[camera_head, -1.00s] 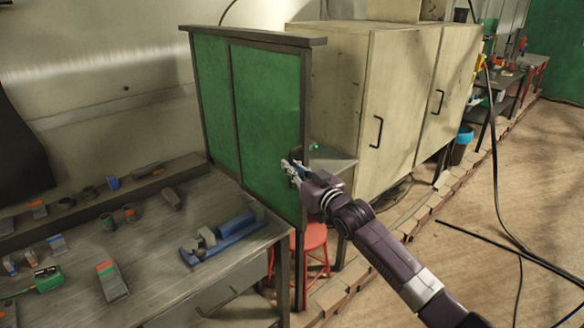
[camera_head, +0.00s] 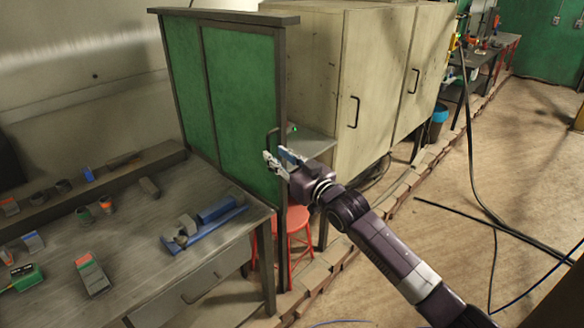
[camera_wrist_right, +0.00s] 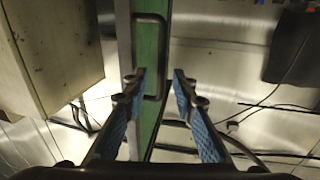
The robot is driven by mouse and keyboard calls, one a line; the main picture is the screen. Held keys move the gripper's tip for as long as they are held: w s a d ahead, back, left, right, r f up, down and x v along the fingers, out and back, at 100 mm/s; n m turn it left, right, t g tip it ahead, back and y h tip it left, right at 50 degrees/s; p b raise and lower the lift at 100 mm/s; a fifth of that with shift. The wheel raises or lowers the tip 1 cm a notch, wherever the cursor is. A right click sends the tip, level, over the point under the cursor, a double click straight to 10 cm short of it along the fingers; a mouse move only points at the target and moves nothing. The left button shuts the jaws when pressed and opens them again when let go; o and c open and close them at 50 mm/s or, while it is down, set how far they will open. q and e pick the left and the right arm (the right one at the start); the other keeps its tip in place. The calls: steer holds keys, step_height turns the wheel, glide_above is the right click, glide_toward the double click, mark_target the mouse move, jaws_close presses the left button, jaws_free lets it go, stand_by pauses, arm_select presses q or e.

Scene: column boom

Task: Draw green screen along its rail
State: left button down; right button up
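The green screen (camera_head: 238,95) is a tall panel in a dark frame, standing upright beyond the workbench, with a second green panel (camera_head: 187,80) to its left. A dark bar handle (camera_head: 271,139) is near its right edge. My right gripper (camera_head: 277,154) is open just in front of and below the handle. In the right wrist view the handle (camera_wrist_right: 166,50) shows between the open fingertips (camera_wrist_right: 159,78), beside the screen's green strip (camera_wrist_right: 149,60). I see no contact, and cannot tell the exact depth. My left gripper is not in view.
A workbench (camera_head: 120,235) with tools stands at the left. A red stool (camera_head: 297,222) is below my right gripper. Beige cabinets (camera_head: 375,80) stand to the right of the screen. Cables (camera_head: 470,225) lie on the open floor at the right.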

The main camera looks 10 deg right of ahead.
steer(key=v, duration=0.7)
steer(key=shift+s, duration=0.2)
steer(key=s+d+f+m+g+h+b, duration=0.1)
steer(key=s+d+f+g+h, duration=0.15)
steer(key=f, duration=0.95)
steer(key=s+d+f+m+g+h, duration=0.1)
steer(key=s+d+f, duration=0.15)
steer(key=f, duration=1.05)
steer(key=s+d+f+m+g+h+b, duration=0.1)
steer(key=d+f+h, duration=0.15)
steer(key=f, duration=0.95)
steer(key=s+d+f+g, duration=0.3)
steer(key=s+f+g, duration=0.1)
steer(key=s+f, duration=1.4)
steer(key=s+a+f+g, duration=0.1)
steer(key=s+f, duration=0.5)
steer(key=s, duration=0.6)
steer(key=s+a+f+g+b, duration=0.1)
steer(key=s+f+g, duration=0.2)
steer(key=s+f, duration=0.4)
steer(key=s+a+f+n+g+b, duration=0.1)
steer(key=s+f+g, duration=0.2)
steer(key=s, duration=1.5)
step_height(320, 180, down, 4)
steer(key=shift+s+h, duration=0.15)
steer(key=shift+h, duration=0.25)
